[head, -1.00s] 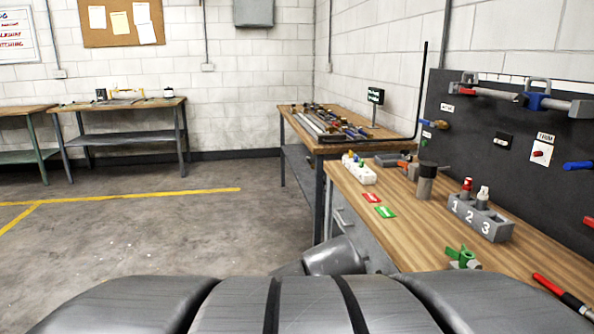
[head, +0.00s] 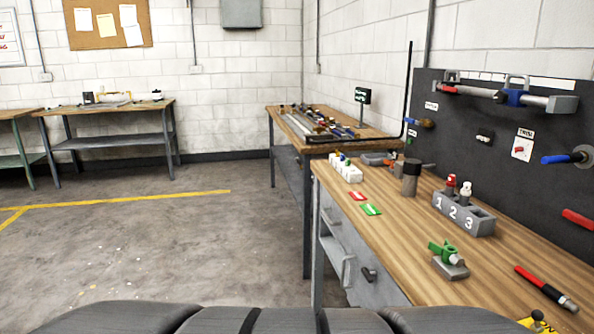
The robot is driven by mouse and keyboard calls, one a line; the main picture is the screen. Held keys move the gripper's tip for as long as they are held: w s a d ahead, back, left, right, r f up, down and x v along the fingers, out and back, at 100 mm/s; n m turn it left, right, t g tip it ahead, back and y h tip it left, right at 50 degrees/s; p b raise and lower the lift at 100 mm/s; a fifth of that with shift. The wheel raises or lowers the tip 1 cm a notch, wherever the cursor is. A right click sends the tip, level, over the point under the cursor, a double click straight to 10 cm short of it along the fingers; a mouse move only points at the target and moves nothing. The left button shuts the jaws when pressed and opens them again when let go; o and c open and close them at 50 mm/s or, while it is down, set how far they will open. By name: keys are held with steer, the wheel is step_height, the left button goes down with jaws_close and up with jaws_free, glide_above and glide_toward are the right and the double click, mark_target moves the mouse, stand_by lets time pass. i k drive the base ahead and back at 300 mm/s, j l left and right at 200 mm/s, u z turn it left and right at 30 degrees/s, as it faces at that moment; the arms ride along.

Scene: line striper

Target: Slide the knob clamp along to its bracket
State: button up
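A blue clamp (head: 515,98) sits on a horizontal rail (head: 482,94) along the top of the dark wall panel at the right. It looks like the knob clamp, but its knob is too small to make out. A grey bracket block (head: 562,105) is at the rail's right end, apart from the blue clamp. I cannot tell which bracket is the clamp's own. My gripper is not in view; only dark rounded parts of my body show at the bottom.
The wooden workbench (head: 400,232) runs below the panel (head: 450,130). Open floor (head: 170,250) lies at left.

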mark_target(514, 94)
steer(key=j+z, duration=0.1)
steer(key=z, duration=1.15)
